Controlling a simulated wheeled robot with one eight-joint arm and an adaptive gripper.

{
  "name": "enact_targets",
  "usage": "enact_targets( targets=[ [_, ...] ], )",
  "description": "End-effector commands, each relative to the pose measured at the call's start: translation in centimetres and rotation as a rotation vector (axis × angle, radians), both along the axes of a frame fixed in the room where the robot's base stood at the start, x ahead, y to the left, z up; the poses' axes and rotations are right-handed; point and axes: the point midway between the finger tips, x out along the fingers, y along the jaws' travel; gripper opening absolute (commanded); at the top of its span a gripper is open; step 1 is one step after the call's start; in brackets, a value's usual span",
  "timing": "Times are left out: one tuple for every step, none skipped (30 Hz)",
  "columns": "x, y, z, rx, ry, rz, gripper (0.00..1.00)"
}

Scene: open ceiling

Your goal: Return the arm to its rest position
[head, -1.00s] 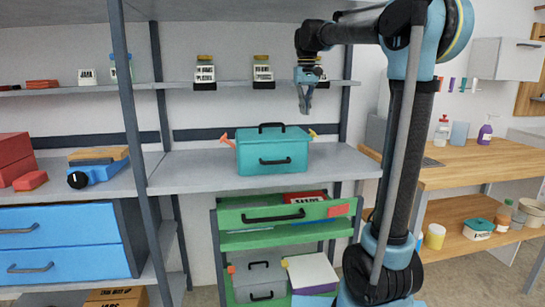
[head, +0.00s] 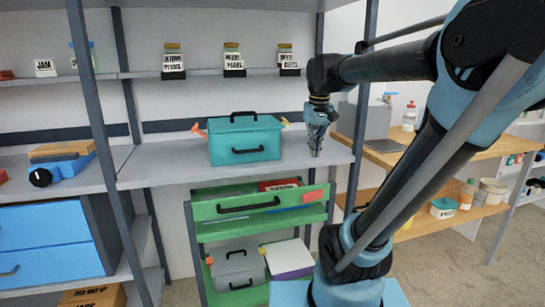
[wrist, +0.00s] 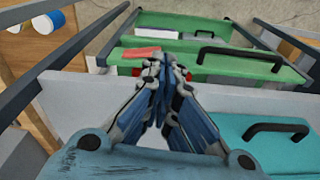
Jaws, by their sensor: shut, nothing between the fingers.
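My gripper (head: 317,153) points down at the right end of the grey shelf (head: 150,165), just right of the teal toolbox (head: 245,139). It is shut with nothing held. In the wrist view my gripper's fingers (wrist: 165,65) meet at the tips, above the shelf's front edge. The toolbox (wrist: 265,150) shows at the lower right there, apart from the fingers. My arm reaches up from the lower right in the head view and bends left to the gripper. Whether the fingertips touch the shelf is unclear.
A dark shelf post (head: 318,60) stands close behind my gripper. Labelled jars (head: 232,60) line the upper shelf. A green drawer (head: 262,203) is below the toolbox. A wooden workbench (head: 385,155) with a grey box-like item is to the right.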

Motion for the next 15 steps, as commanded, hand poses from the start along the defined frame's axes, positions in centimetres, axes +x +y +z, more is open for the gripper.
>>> enact_targets(
  targets=[
    [-1.4,-0.7,-1.5,0.0,-0.007,-0.012,0.0],
    [-2.2,-1.0,-2.3,0.001,-0.012,-0.017,0.0],
    [-3.1,-1.4,-3.4,0.002,-0.017,-0.024,0.0],
    [-3.9,-1.7,-4.2,0.002,-0.021,-0.03,0.0],
    [-4.6,-2.0,-5.1,0.002,-0.025,-0.036,0.0],
    [-5.6,-2.4,-6.3,0.002,-0.03,-0.044,0.0],
    [-6.3,-2.6,-7.2,0.002,-0.035,-0.049,0.0],
    [-7.0,-2.9,-8.1,0.002,-0.039,-0.055,0.0],
    [-7.9,-3.2,-9.3,0.003,-0.045,-0.063,0.0],
    [-8.6,-3.4,-10.3,0.003,-0.049,-0.067,0.0],
    [-9.3,-3.6,-11.2,0.003,-0.053,-0.072,0.0],
    [-10.2,-3.9,-12.4,0.003,-0.058,-0.08,0.0],
    [-10.8,-4.1,-13.3,0.003,-0.062,-0.085,0.0],
    [-11.4,-4.2,-14.2,0.003,-0.066,-0.089,0.0],
    [-12.1,-4.4,-15.3,0.002,-0.071,-0.095,0.0]
  ],
)
